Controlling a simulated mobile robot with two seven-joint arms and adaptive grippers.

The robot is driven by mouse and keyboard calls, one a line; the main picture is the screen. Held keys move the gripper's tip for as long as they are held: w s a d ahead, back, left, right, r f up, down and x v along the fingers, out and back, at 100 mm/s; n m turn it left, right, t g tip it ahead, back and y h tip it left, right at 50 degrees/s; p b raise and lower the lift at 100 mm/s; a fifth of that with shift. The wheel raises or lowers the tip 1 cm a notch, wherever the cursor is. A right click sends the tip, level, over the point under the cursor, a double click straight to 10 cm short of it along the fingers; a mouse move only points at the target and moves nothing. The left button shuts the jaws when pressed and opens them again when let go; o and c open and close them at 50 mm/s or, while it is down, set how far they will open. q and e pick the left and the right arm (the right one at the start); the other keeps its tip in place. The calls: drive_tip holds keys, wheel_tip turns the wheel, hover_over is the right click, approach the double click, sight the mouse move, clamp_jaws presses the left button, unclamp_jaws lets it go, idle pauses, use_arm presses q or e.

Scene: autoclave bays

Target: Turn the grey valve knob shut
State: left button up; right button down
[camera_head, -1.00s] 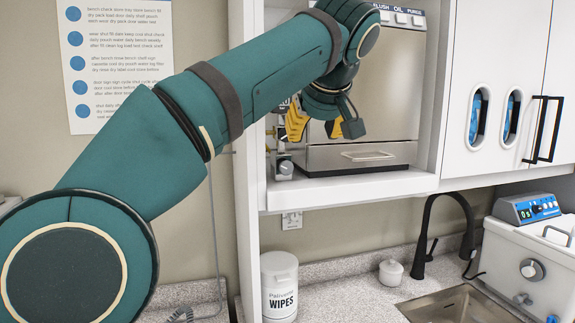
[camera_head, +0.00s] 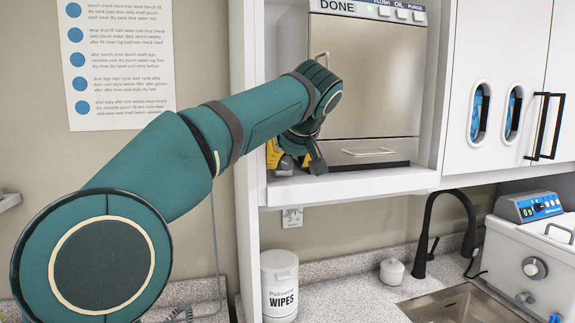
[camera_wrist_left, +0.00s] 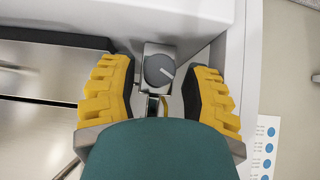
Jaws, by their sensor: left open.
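The grey valve knob (camera_wrist_left: 159,70) is round with a white pointer line and sits on a small metal block. In the left wrist view it lies between the two yellow-padded fingers of my left gripper (camera_wrist_left: 162,88), near their tips. The fingers are spread, with a gap on each side of the knob. In the head view my left gripper (camera_head: 290,158) is low at the left end of the shelf, beside the steel autoclave (camera_head: 375,85). My own arm and wrist hide most of the knob there. My right gripper is not in view.
The autoclave stands on a white shelf (camera_head: 370,184), close to the gripper's side. The cabinet's left side panel (camera_head: 247,190) is close too. Below are a wipes tub (camera_head: 279,285), a small white jar (camera_head: 392,271), a black tap (camera_head: 428,235) and a sink.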

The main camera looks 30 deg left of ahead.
use_arm(q)
drive_tip(key=shift+w+a+f, duration=0.3)
drive_tip(key=shift+a+f, duration=0.05)
drive_tip(key=shift+f, duration=0.15)
